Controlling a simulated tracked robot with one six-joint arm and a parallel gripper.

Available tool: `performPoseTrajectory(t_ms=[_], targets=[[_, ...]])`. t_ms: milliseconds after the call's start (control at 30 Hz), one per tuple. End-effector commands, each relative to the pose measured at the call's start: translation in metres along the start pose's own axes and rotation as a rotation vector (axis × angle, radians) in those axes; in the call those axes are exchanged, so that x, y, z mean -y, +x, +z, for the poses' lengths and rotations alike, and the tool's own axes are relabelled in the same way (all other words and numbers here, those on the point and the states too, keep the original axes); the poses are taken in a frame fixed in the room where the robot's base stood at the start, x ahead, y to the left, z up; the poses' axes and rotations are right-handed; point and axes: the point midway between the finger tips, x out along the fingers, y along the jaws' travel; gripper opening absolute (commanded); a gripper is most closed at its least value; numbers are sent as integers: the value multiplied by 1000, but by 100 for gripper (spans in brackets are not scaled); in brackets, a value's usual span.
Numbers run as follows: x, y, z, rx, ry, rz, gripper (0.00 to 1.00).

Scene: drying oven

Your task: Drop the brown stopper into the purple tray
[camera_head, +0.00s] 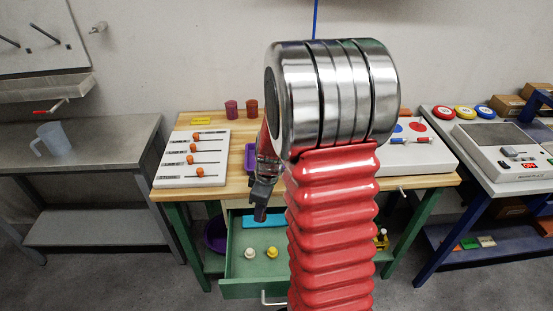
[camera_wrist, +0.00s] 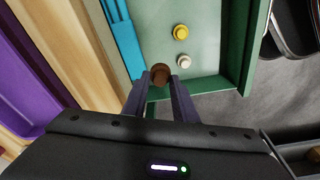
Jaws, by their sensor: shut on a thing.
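The brown stopper (camera_wrist: 160,70) is held between the two fingertips of my gripper (camera_wrist: 161,82) in the wrist view. My gripper, also in the head view (camera_head: 260,212), points down over the open green drawer; the stopper cannot be made out there. The purple tray (camera_head: 250,156) lies on the wooden table and is mostly hidden behind my arm in the head view. A purple tray wall also shows at the left of the wrist view (camera_wrist: 30,75), to the left of my gripper and apart from it.
The open green drawer (camera_head: 233,255) holds a yellow stopper (camera_head: 272,252), a white stopper (camera_head: 250,253) and a blue item (camera_head: 262,221). A white panel with orange knobs (camera_head: 182,182) lies left on the table (camera_head: 226,122). A purple bowl (camera_head: 214,236) sits below.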

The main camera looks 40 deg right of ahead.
Motion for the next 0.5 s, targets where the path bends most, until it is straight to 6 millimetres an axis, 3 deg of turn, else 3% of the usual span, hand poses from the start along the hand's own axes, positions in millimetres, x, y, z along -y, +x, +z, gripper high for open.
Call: performPoseTrajectory(t_ms=[500], targets=[[26,-14,-118,0,314,48,5]])
